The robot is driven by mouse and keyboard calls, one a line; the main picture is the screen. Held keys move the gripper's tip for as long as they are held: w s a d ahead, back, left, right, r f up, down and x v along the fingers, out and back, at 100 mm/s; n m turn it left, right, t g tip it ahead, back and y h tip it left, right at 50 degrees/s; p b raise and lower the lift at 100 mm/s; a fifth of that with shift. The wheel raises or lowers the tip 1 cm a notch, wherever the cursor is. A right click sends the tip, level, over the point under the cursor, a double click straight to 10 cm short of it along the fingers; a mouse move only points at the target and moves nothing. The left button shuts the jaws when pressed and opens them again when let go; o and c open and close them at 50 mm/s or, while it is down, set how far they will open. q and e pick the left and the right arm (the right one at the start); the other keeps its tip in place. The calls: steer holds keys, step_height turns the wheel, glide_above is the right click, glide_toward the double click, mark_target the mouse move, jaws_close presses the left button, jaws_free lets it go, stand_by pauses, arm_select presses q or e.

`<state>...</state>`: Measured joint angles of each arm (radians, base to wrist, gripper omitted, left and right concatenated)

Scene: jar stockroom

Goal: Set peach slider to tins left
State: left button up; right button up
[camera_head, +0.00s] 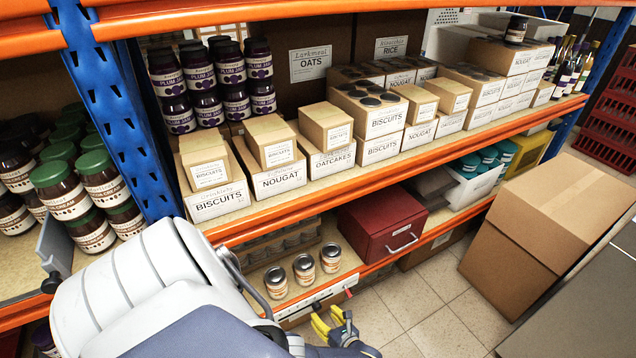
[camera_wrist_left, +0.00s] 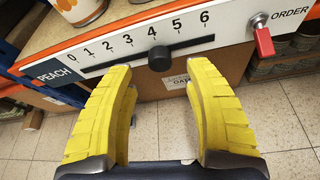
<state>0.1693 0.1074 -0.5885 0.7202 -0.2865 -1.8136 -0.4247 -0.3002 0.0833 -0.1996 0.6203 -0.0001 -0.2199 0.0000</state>
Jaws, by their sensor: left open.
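In the left wrist view, a white panel marked PEACH (camera_wrist_left: 56,75) carries a scale from 0 to 6 and a dark slot. Its round black slider knob (camera_wrist_left: 160,58) sits about below the 4. My left gripper (camera_wrist_left: 165,85) is open, its yellow fingers either side of the knob's line and just short of it; I cannot tell whether they touch. In the head view the left gripper (camera_head: 331,323) is at the lower shelf's front edge. Three tins, left (camera_head: 276,282), middle (camera_head: 304,269) and right (camera_head: 331,257), stand on that shelf. My right gripper is not in view.
A red ORDER lever (camera_wrist_left: 264,40) is on the panel's right. A red drawer box (camera_head: 384,224) stands right of the tins. The upper shelf holds boxes and plum jars (camera_head: 205,84). A large carton (camera_head: 545,215) stands on the tiled floor.

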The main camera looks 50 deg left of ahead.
mark_target(319, 309)
arm_select(q)
steer(key=shift+x, duration=2.4)
jaws_close()
